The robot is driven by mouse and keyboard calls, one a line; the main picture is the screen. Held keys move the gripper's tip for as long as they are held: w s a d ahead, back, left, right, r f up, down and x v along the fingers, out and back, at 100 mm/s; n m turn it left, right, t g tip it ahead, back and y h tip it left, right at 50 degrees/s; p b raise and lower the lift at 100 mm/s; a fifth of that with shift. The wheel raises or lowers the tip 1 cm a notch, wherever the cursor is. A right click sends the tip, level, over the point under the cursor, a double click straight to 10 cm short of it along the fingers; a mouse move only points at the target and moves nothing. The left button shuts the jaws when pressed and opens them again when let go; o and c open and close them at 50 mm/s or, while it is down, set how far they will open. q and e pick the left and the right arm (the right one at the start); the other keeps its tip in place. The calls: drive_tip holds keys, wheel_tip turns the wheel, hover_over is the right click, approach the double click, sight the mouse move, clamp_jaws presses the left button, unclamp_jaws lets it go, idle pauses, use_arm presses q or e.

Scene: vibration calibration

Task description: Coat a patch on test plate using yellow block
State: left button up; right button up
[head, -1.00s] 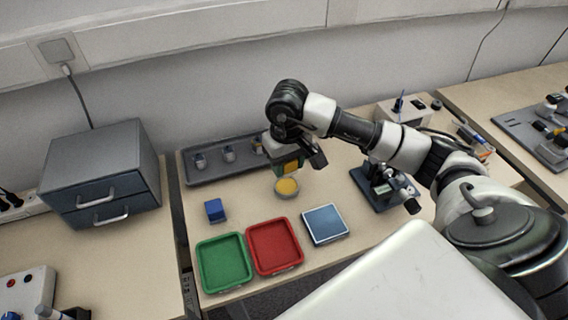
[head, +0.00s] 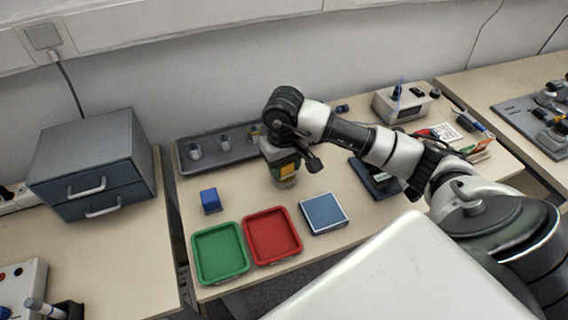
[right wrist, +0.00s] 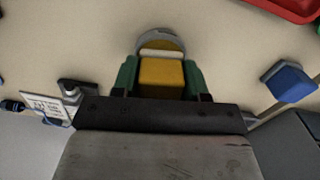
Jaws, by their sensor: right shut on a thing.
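My right gripper (head: 284,172) points down above the round dish (head: 287,184), which it now mostly hides. It is shut on the yellow block (head: 287,168). In the right wrist view the yellow block (right wrist: 161,76) sits between the green fingers (right wrist: 160,80), with the grey rim of the dish (right wrist: 160,33) just past it. I cannot tell whether the block touches what is in the dish. The test plate, a blue square with a pale border (head: 324,213), lies flat on the table to the right of the red tray. My left gripper is not in view.
A green tray (head: 220,279) and a red tray (head: 272,262) stand at the front. A blue block (head: 210,199) is behind the green one. A grey rack (head: 181,158) with small items is at the back. A dark device (head: 372,184) stands right of the gripper.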

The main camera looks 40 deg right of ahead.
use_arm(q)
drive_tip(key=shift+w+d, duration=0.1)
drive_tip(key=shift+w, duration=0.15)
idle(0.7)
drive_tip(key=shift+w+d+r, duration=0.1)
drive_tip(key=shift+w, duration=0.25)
use_arm(e)
drive_tip(key=shift+f, duration=0.15)
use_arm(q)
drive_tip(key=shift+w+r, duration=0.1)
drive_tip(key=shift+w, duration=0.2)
use_arm(e)
drive_tip(key=shift+f, duration=0.1)
use_arm(q)
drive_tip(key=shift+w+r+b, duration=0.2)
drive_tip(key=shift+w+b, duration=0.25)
drive_tip(key=shift+b, duration=0.05)
use_arm(e)
drive_tip(key=shift+f, duration=0.2)
idle(0.5)
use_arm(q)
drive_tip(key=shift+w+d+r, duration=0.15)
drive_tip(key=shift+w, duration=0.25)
use_arm(e)
drive_tip(key=shift+f, duration=0.1)
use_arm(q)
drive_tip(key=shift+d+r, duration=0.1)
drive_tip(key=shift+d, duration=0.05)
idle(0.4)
